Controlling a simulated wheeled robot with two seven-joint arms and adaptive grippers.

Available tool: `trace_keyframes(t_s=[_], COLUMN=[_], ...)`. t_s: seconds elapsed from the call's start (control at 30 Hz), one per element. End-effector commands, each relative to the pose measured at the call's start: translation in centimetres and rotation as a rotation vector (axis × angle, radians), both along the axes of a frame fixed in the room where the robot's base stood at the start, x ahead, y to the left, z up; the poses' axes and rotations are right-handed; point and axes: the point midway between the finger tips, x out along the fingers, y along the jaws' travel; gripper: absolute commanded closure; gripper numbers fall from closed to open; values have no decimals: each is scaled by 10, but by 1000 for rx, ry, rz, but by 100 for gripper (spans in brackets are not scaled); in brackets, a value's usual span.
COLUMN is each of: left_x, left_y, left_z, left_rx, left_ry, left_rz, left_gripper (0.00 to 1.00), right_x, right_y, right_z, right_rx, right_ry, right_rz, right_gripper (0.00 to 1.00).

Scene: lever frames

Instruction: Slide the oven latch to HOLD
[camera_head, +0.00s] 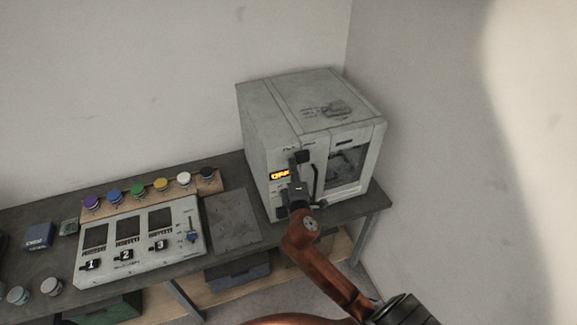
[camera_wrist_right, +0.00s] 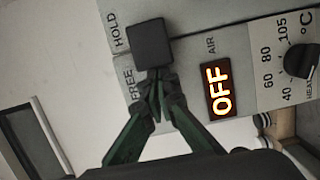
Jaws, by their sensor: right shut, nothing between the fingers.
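The oven (camera_head: 268,128) is a worn grey box at the back right of the bench. Its latch has a black square knob (camera_wrist_right: 152,43), which also shows on the upper front in the head view (camera_head: 303,156). In the right wrist view the knob sits beside the word HOLD (camera_wrist_right: 115,32), with FREE (camera_wrist_right: 131,88) lower down. My right gripper (camera_wrist_right: 157,82) is shut and empty, its fingertips right at the knob's FREE-side edge; I cannot tell whether they touch. In the head view my right gripper (camera_head: 294,172) partly covers the oven front. My left gripper is not in view.
A lit display (camera_wrist_right: 221,90) reads OFF, beside a black temperature dial (camera_wrist_right: 300,61). A dark door handle (camera_head: 315,184) and window (camera_head: 345,165) are right of the gripper. A switch panel (camera_head: 187,213) and coloured knobs stand left. A wall is close on the right.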

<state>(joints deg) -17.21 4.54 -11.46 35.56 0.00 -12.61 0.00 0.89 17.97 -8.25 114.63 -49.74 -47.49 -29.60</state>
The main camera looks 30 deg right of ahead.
Motion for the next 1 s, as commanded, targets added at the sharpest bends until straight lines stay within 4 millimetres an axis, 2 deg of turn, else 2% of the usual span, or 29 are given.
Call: trace_keyframes(t_s=[0.23, 0.47, 0.5, 0.7, 0.83, 1.0], left_x=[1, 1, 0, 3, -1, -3], left_y=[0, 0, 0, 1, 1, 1], left_z=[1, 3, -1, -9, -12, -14], left_rx=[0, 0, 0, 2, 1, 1], left_ry=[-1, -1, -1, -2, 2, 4], left_rz=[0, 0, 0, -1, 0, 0], left_gripper=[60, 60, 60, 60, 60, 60], right_x=[1, 6, -6, -47, -66, -79], right_y=[5, 45, 48, 68, 78, 85], right_z=[1, 0, -2, -2, -2, -1], right_rx=[0, 4, 1, 1, 0, 0], right_ry=[-1, 0, 0, 0, 1, 1], right_rz=[-4, 0, 0, -1, -2, -1], right_gripper=[100, 100, 100, 100, 100, 100])
